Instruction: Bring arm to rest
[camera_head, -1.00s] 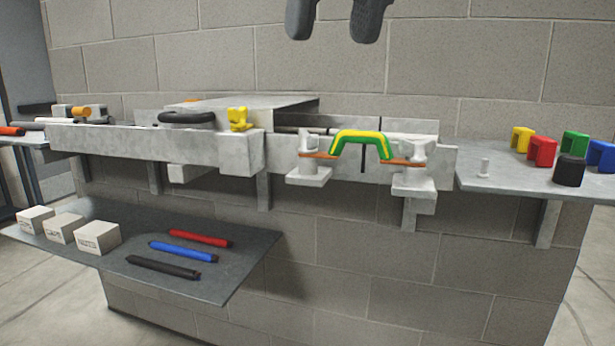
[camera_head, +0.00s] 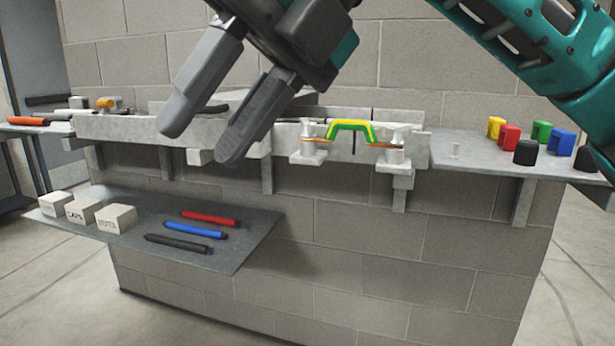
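My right gripper (camera_head: 205,143) comes in from the upper right on a teal and grey arm (camera_head: 545,50). Its two grey fingers point down and left and are spread apart, with nothing between them. It hangs in front of the wall-mounted grey bench and hides part of it, including most of a black ring-like handle (camera_head: 216,108). My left gripper is not in view.
A green and yellow handle (camera_head: 351,127) bridges two white posts on the bench (camera_head: 115,128). Coloured blocks (camera_head: 541,131) stand on the right shelf (camera_head: 463,171). White boxes (camera_head: 116,218) and red, blue and black rods (camera_head: 195,230) lie on the lower shelf (camera_head: 232,264). Open floor lies in front.

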